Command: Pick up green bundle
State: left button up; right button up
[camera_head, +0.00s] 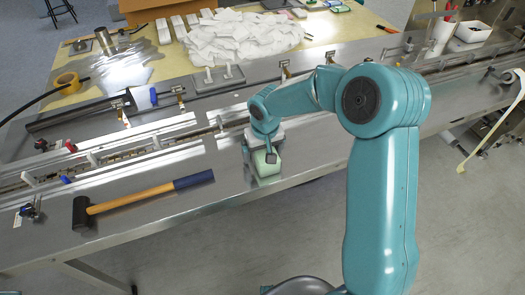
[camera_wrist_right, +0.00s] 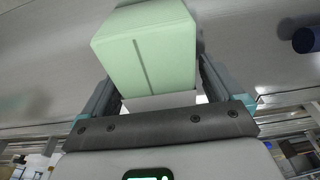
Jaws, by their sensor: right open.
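The pale green bundle (camera_head: 267,166) sits on the steel table near its front edge. In the right wrist view the bundle (camera_wrist_right: 148,48) is a light green block with a dark line down its face, filling the space ahead of the palm. My right gripper (camera_head: 264,155) is over the bundle. Its fingers (camera_wrist_right: 155,88) are open, one on each side of the block; their tips are partly hidden by it, and contact cannot be told. My left gripper is in neither view.
A hammer (camera_head: 140,200) with a blue-ended handle lies left of the bundle. A conveyor rail (camera_head: 150,150) runs behind it. A white pile (camera_head: 240,36), a yellow tape roll (camera_head: 67,82) and a white container (camera_head: 472,33) are farther back. Bare table lies between hammer and bundle.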

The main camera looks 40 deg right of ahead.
jog(key=c, duration=1)
jog(key=shift+r, duration=0.1)
jog(key=shift+c, duration=0.2)
notch_tip(320, 180, up, 20)
